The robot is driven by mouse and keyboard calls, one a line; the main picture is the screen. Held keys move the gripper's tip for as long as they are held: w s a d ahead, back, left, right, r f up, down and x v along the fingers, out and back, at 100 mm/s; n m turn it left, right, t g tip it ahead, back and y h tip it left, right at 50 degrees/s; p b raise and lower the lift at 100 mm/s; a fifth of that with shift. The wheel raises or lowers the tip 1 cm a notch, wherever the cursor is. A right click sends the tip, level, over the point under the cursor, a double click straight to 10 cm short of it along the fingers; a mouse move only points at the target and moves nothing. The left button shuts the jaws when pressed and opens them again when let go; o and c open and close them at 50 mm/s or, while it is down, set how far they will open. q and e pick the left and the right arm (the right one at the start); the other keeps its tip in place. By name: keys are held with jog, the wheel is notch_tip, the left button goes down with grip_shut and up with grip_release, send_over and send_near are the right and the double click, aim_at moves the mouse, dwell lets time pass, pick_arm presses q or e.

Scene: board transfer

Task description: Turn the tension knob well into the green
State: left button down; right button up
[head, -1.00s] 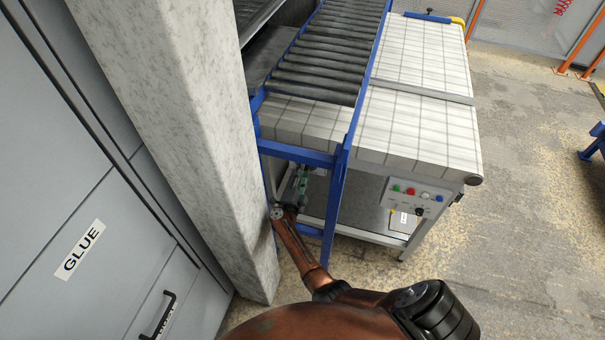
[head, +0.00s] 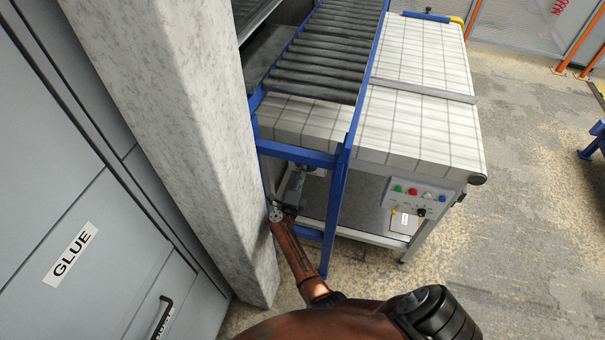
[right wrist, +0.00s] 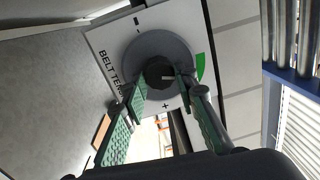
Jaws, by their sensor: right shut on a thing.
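The tension knob (right wrist: 154,74) is a dark round grip on a grey disc, on a white plate (right wrist: 112,37) with partly covered "BELT TEN..." lettering. The plate has a minus at the top and a plus at the bottom. A green arc (right wrist: 200,68) lies at the right of the disc. A short pale mark on the knob points right, toward the arc; a finger partly covers its end. My right gripper (right wrist: 161,88) is shut on the knob, one finger each side. In the head view my right gripper (head: 293,190) is under the conveyor; the knob is hidden there. My left gripper is out of view.
A stone-like pillar (head: 165,120) stands close left of my right arm. A blue conveyor leg (head: 335,215) is close on its right. A button panel (head: 418,198) is farther right. Open floor lies at the right.

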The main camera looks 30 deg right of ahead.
jog(key=shift+f, duration=0.1)
jog(key=o, duration=1.2)
jog(key=shift+c, duration=0.2)
jog(key=s+a+n+y+p, duration=0.1)
jog(key=s+a+n+p, duration=0.5)
jog(key=n, duration=1.1)
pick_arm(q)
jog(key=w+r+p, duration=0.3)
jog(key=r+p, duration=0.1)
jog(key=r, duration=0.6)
pick_arm(e)
jog(key=s+a+f+n+y, duration=0.2)
jog(key=s+f+n+y, duration=0.3)
jog(key=s+f, duration=0.5)
jog(key=s+a+f+n+y, duration=0.3)
jog(key=s+f+n+y, duration=0.3)
jog(key=s+f, duration=0.5)
notch_tip(320, 180, down, 5)
jog(key=shift+f+y, duration=0.1)
jog(key=shift+y, duration=0.6)
